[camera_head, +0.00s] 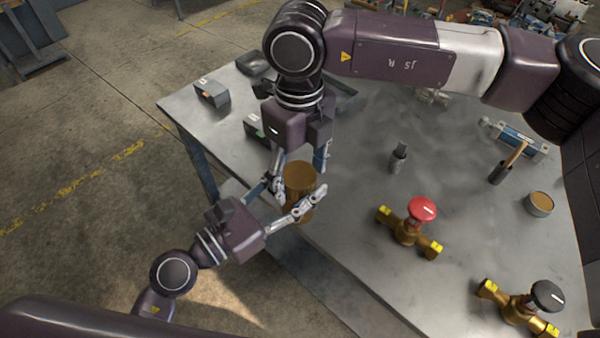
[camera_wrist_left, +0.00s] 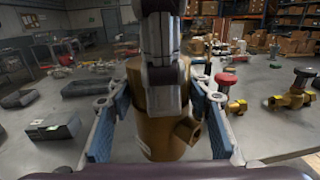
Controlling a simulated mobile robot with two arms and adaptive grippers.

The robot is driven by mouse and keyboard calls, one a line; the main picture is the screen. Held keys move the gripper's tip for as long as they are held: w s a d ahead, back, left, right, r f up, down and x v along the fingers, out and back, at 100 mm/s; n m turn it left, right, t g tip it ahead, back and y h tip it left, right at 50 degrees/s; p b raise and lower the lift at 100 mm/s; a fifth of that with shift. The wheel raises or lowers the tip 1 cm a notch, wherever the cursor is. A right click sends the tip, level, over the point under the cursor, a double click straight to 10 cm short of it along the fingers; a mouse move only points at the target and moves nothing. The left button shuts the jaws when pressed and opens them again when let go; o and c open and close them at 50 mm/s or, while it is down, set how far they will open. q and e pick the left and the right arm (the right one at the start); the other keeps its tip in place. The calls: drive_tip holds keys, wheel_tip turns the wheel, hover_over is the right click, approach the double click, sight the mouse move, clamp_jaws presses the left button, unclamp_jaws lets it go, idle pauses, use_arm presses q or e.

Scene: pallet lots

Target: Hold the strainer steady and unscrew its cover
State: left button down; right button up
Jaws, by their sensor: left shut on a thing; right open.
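The strainer (camera_head: 299,181) is a brass-brown cylinder standing upright near the table's left front edge. It also shows in the left wrist view (camera_wrist_left: 158,138), with a short side port at its right. My left gripper (camera_head: 289,194) is shut on the strainer body, one finger on each side. Its blue pads flank the body in the left wrist view (camera_wrist_left: 162,125). My right gripper (camera_head: 300,163) points down over the strainer, open, its fingers apart around the top. The cover is at the top of the strainer and is partly hidden by my right gripper.
A red-handled valve (camera_head: 409,228) and a black-handled valve (camera_head: 518,307) lie to the right on the grey table (camera_head: 350,262). Grey boxes (camera_head: 212,94) are at the back left.

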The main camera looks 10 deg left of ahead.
wheel_tip(320, 180, up, 4)
drive_tip(key=shift+r, duration=0.25)
drive_tip(key=shift+c, duration=0.4)
wheel_tip(320, 180, up, 2)
drive_tip(key=m, duration=0.2)
drive_tip(key=shift+m, duration=0.3)
drive_tip(key=shift+r+m, duration=0.5)
drive_tip(key=shift+m, duration=0.2)
drive_tip(key=shift+f, duration=3.85)
drive_tip(key=c, duration=1.2)
drive_tip(key=n, duration=0.4)
drive_tip(key=shift+w, duration=0.1)
